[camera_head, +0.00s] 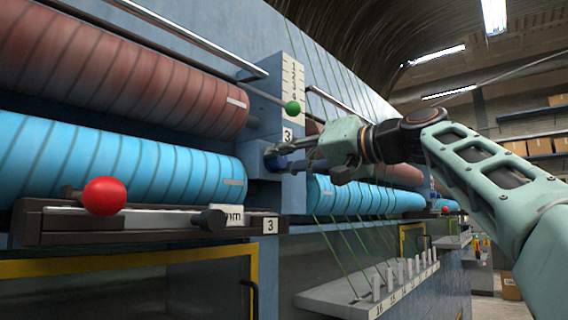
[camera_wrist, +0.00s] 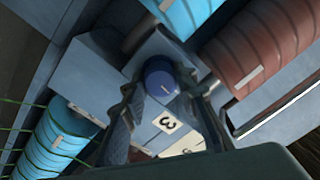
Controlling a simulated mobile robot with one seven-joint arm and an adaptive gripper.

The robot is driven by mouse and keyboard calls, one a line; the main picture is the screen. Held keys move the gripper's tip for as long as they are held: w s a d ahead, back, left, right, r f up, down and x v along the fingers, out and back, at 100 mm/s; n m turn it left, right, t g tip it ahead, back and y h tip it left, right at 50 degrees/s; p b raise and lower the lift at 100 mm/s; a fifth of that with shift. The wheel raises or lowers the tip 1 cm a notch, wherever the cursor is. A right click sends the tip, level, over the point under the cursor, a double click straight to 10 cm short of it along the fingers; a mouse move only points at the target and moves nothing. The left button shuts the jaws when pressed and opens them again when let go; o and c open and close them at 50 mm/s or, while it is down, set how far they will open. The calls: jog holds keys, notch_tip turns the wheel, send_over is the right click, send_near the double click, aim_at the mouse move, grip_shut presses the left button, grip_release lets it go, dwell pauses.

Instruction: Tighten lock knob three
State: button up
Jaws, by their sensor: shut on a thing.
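Lock knob three is the dark blue round knob (camera_head: 274,161) on the blue-grey block, under a white label 3 (camera_head: 287,134). In the wrist view the knob (camera_wrist: 160,78) sits between the fingertips, with the label 3 (camera_wrist: 168,124) just below it. My gripper (camera_head: 283,155) reaches in from the right and is shut on the knob. In the wrist view one finger of my gripper (camera_wrist: 160,85) is on each side of the knob. The knob's far side is hidden.
A lever with a green ball (camera_head: 292,107) sticks out just above the knob. Blue rollers (camera_head: 120,160) and red-brown rollers (camera_head: 110,75) flank the block. A red ball (camera_head: 104,196) stands on the rail at left. Green strands run down to a numbered peg shelf (camera_head: 345,297) below.

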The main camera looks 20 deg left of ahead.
jog(key=shift+n, duration=0.7)
jog(key=o, duration=1.2)
jog(key=shift+c, duration=0.2)
jog(key=v, duration=1.2)
jog(key=shift+f, duration=0.1)
